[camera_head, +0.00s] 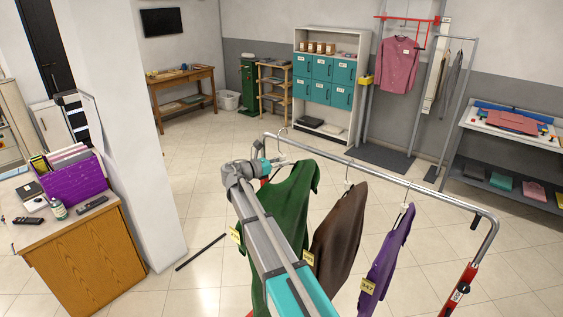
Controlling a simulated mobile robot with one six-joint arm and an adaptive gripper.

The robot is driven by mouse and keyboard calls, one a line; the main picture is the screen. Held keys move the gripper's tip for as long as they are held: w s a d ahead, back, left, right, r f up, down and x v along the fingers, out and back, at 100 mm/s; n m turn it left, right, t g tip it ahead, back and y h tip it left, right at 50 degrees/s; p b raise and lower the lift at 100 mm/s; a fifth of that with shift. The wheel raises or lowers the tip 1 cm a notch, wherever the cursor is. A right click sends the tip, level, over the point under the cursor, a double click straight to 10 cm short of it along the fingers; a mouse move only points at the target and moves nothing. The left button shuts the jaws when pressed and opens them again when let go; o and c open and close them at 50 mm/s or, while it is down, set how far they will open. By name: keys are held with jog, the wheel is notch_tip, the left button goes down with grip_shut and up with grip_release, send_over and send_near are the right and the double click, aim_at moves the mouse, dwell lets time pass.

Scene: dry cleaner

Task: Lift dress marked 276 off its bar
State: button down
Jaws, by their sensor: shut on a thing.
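A green dress (292,203) hangs at the left end of a metal bar (405,180). Its yellow tag (235,235) shows at the left, partly behind my arm, and its number is too small to read. My gripper (279,161) is shut at the neck of the green dress's hanger (284,143), just below the bar. The hanger's hook shows at the bar; I cannot tell whether it rests on it. A brown garment (338,225) and a purple garment (388,258) hang further right. The purple one's tag (368,286) appears to read 247.
The rail's red post (459,290) stands at right. A wooden counter (85,255) with a purple box (75,180) stands at left beside a white pillar (150,130). Open tiled floor lies behind the rail.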

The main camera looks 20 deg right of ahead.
jog(key=shift+a, duration=0.1)
jog(key=shift+s+a, duration=1.5)
jog(key=shift+a, duration=0.5)
jog(key=shift+s+a, duration=1.45)
jog(key=shift+a, duration=0.6)
jog(key=shift+s+a, duration=1.5)
jog(key=shift+a, duration=0.5)
jog(key=shift+f, duration=0.1)
